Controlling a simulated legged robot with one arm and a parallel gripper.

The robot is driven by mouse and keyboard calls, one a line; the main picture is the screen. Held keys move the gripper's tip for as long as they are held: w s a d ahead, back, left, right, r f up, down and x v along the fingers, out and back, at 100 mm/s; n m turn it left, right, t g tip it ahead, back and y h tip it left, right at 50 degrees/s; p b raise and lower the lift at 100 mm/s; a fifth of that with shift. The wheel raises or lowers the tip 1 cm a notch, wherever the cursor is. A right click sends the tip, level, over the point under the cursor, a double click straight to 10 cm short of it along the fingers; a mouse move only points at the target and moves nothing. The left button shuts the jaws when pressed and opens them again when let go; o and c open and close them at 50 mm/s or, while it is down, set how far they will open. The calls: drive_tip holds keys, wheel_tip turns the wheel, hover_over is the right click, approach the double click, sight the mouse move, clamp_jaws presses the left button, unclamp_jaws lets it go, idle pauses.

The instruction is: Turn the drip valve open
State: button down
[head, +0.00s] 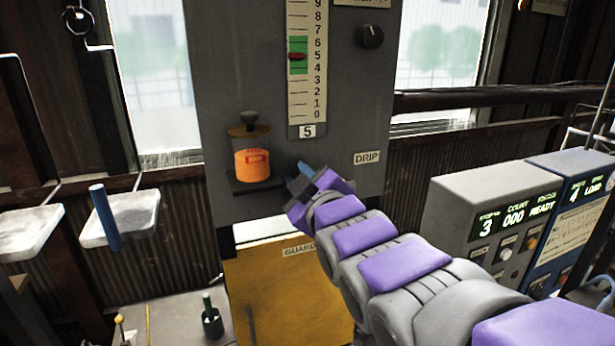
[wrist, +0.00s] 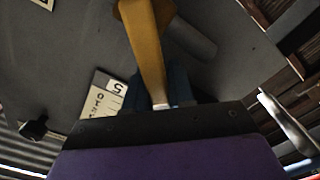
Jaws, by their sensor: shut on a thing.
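The drip valve's yellow lever (wrist: 146,55) runs down the middle of the wrist view to my gripper. My gripper (wrist: 165,95) is shut on the lever's end, with blue fingers around it. A grey cylinder (wrist: 188,35) on the panel lies beside the lever. In the head view my gripper (head: 305,182) is at the lower part of the grey panel, left of the DRIP label (head: 367,157). There the lever is hidden by my gripper and wrist.
An oil cup (head: 252,163) with orange liquid sits on a bracket just left of my gripper. Above are a numbered gauge (head: 299,75) and a black knob (head: 370,36). A yellow guard (head: 285,290) is below. Control boxes (head: 480,225) stand at right.

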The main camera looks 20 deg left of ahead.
drive_tip(key=shift+s+a+f+n, duration=0.25)
drive_tip(key=shift+f+n, duration=0.15)
drive_tip(key=shift+n, duration=0.4)
drive_tip(key=c, duration=1.1)
unclamp_jaws()
drive_tip(key=shift+o, duration=0.3)
drive_tip(key=shift+f, duration=0.1)
drive_tip(key=shift+f, duration=0.1)
